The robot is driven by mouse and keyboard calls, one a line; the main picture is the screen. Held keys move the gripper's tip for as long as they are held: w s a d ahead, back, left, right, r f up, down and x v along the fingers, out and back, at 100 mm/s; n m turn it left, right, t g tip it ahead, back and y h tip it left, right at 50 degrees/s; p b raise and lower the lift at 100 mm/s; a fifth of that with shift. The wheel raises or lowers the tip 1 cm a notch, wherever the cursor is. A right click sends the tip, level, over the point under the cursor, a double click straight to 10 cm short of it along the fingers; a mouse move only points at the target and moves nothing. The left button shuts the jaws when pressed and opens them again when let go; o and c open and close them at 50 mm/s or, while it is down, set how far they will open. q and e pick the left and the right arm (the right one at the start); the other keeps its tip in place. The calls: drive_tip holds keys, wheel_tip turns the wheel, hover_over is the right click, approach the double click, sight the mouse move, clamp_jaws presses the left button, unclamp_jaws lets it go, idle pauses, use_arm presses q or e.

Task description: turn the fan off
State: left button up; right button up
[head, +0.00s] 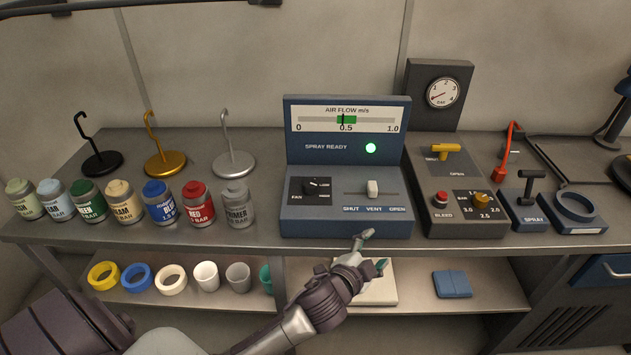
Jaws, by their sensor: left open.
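The fan knob (314,187) is a dark rotary knob on the left of the blue-grey control box (346,228), labelled FAN. Its exact setting is too small to read. Beside it a white slider (372,189) stands near VENT on the SHUT–VENT–OPEN track. The gauge (346,119) above reads about 0.5 with the needle in the green band. A green lamp (371,148) glows next to SPRAY READY. My left gripper (373,250) is open and empty, in front of and below the box's front edge, apart from the knob. My right gripper is not in view.
Several labelled paint jars (160,203) line the bench's left side, with hook stands (167,160) behind. Right of the box is a panel (455,222) with a yellow valve (446,149) and red BLEED button (440,199).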

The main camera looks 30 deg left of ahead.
use_arm(q)
drive_tip(key=w+d+r+m+g+h, duration=0.25)
drive_tip(key=d+r+m+h, duration=0.5)
drive_tip(key=m, duration=0.45)
drive_tip(key=w+d+r+m+g+h, duration=0.1)
drive_tip(key=w+d+r+m+h, duration=0.4)
drive_tip(key=r+m+h, duration=0.55)
wheel_tip(320, 180, up, 2)
drive_tip(key=m+g+y, duration=1.2)
drive_tip(key=y, duration=0.7)
hover_over(310, 183)
drive_tip(key=shift+t, duration=0.25)
wheel_tip(310, 183, down, 14)
drive_tip(key=p, duration=0.3)
drive_tip(key=shift+r+p, duration=0.2)
drive_tip(key=shift+p, duration=0.1)
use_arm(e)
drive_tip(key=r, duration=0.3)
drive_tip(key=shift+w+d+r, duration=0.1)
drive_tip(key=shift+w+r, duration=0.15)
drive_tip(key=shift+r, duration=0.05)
